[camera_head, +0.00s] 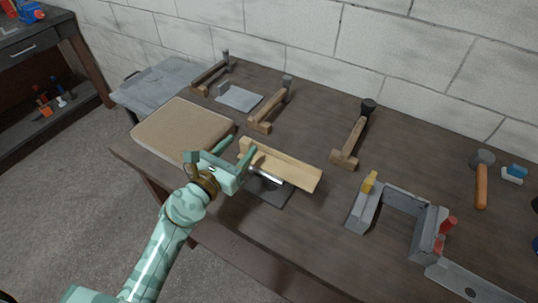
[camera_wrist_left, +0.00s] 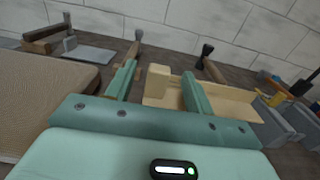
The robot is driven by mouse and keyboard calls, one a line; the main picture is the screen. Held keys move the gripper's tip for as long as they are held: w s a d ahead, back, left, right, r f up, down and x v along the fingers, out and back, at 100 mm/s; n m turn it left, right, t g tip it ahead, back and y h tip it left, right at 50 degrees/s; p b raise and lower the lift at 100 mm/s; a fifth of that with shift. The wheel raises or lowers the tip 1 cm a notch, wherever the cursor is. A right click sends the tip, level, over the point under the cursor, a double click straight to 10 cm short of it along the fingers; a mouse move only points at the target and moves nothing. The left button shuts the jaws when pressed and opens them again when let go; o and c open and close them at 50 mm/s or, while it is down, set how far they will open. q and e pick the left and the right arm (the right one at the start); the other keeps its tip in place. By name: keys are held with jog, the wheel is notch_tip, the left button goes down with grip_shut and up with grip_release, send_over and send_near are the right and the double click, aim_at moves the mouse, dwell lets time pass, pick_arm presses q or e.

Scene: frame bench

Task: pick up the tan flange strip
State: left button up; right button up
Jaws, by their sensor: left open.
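The tan flange strip (camera_head: 285,168) is a long angled piece just right of the bench's middle. It appears to rest on a dark metal stand (camera_head: 268,192), partly hidden below it. My left gripper (camera_head: 240,148) is open at the strip's left end. In the left wrist view, my open fingers (camera_wrist_left: 160,70) show on both sides of the strip's near end block (camera_wrist_left: 157,84). The rest of the strip (camera_wrist_left: 232,104) runs off to the right behind the right finger. I cannot tell whether a finger touches it.
A brown padded board (camera_head: 182,130) lies to the left. Wooden clamps (camera_head: 270,110) and a mallet-like tool (camera_head: 350,145) stand behind. A grey metal frame (camera_head: 362,210) with yellow and red pieces is at right. Front right of the strip, the bench (camera_head: 310,235) is bare.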

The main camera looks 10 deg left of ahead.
aim_at(249, 138)
pick_arm(q)
jog(key=x, duration=0.3)
jog(key=b+x, duration=0.1)
jog(key=x, duration=0.1)
jog(key=shift+w+d+f, duration=0.1)
jog(key=shift+w+f, duration=0.2)
jog(key=shift+s, duration=0.1)
grip_shut()
